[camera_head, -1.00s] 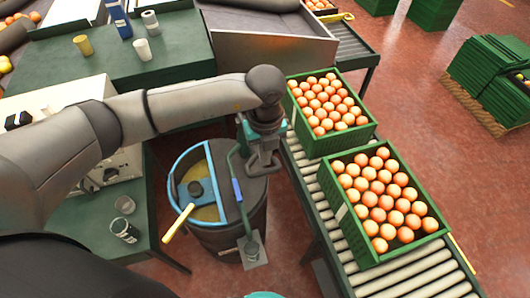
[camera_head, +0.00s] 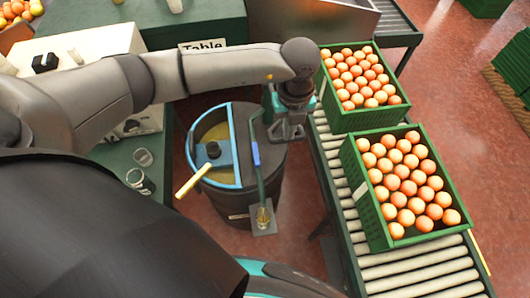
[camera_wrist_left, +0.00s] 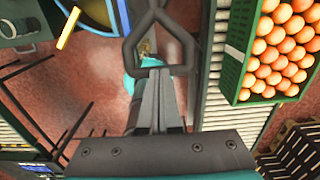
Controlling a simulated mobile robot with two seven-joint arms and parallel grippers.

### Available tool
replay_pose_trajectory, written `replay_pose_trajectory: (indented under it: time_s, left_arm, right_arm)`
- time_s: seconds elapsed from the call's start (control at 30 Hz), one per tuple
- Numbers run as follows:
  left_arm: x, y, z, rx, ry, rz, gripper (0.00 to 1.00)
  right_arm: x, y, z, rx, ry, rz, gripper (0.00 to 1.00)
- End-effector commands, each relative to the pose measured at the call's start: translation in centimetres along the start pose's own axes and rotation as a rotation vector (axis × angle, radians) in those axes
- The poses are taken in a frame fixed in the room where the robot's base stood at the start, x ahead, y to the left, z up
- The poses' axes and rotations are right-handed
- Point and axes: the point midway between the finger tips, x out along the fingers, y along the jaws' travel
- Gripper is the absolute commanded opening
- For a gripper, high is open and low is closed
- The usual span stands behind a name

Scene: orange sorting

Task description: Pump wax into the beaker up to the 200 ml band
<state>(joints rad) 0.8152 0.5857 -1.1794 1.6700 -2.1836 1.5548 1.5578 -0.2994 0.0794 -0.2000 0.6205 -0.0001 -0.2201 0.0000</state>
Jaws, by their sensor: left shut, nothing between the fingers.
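The dark wax drum (camera_head: 233,207) has a blue rim and yellowish wax inside its open half. A pump with a pale yellow handle (camera_head: 193,181) stands on it. A green pipe with a blue sleeve (camera_head: 256,154) runs down the drum's right side. A small beaker (camera_head: 263,216) stands on a grey plate below the pipe's end and looks amber inside; its band and exact level are too small to read. My left gripper (camera_head: 287,132) is shut and empty, beside the drum's right edge; its fingers also show in the wrist view (camera_wrist_left: 160,68). My right gripper is not seen.
Two green crates of oranges (camera_head: 362,195) (camera_head: 330,104) stand on the roller conveyor (camera_head: 420,273) at the right. Two glass vessels (camera_head: 143,157) (camera_head: 136,179) stand on the green table at the left. Red floor is clear between drum and conveyor.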

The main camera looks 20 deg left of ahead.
Motion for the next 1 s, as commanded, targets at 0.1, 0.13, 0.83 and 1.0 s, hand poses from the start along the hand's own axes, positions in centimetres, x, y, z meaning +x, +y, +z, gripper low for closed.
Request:
replay_pose_trajectory:
  time_s: [0.1, 0.13, 0.83, 1.0]
  left_arm:
    - [2.4, 0.1, 0.0, -0.001, 0.0, 0.001, 0.0]
    - [2.8, 0.0, 0.0, -0.001, -0.001, 0.001, 0.0]
    - [12.7, 0.1, 0.0, 0.0, 0.0, 0.002, 0.0]
    - [13.5, 0.0, -0.1, 0.001, 0.002, 0.002, 0.0]
  right_arm:
    - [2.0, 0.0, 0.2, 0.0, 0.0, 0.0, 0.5]
    - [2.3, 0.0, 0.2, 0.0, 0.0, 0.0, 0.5]
    - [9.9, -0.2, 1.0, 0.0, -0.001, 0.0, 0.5]
    - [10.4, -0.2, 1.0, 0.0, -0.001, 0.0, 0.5]
